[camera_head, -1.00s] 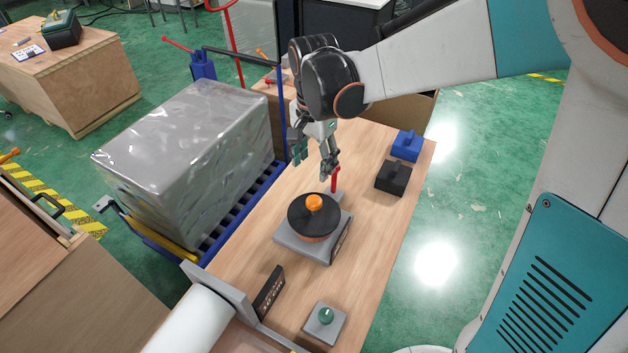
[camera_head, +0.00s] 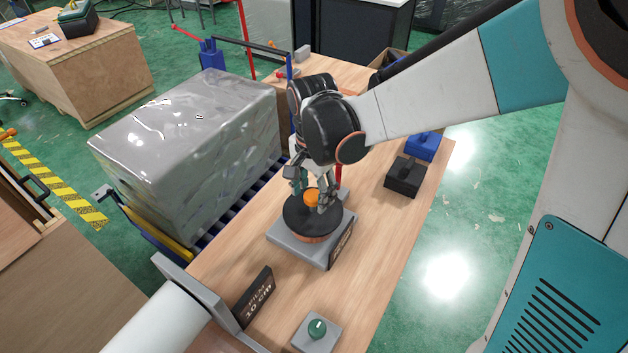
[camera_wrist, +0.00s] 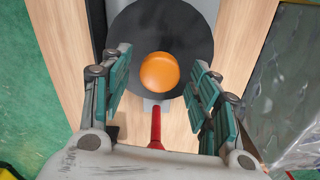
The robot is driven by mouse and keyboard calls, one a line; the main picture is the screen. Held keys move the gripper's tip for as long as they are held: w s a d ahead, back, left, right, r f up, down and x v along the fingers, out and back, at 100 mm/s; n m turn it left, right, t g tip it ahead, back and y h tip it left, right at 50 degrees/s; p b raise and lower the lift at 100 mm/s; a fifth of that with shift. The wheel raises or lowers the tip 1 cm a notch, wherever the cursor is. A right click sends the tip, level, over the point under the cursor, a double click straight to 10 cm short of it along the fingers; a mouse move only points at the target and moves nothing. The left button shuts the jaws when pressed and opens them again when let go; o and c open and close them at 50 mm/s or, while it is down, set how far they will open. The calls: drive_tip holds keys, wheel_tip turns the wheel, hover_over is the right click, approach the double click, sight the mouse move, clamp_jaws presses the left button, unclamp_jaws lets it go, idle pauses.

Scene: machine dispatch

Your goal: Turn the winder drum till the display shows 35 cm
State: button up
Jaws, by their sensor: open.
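The winder drum (camera_head: 299,221) is a black disc with a copper-coloured side on a grey base (camera_head: 290,244). An orange knob (camera_head: 311,198) stands up from its top; it also shows in the wrist view (camera_wrist: 160,72). My gripper (camera_head: 312,190) is open just above the drum. In the wrist view its fingers (camera_wrist: 160,76) lie on both sides of the knob with gaps, apparently not touching it. A black display (camera_head: 255,296) beside the white roll appears to read 10 cm. A dark label on the drum base's right side is not legible.
A red lever (camera_wrist: 156,126) stands close behind the drum. Black (camera_head: 404,177) and blue (camera_head: 421,147) blocks sit at the table's right edge. A green knob on a grey box (camera_head: 317,328) and a white roll (camera_head: 158,322) are in front. A wrapped pallet load (camera_head: 185,150) stands left.

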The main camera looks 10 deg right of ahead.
drive_tip(key=shift+f, duration=0.15)
clamp_jaws()
drive_tip(key=shift+m, duration=0.4)
drive_tip(key=m, duration=1.1)
drive_tip(key=shift+m, duration=0.4)
drive_tip(key=shift+p, duration=0.3)
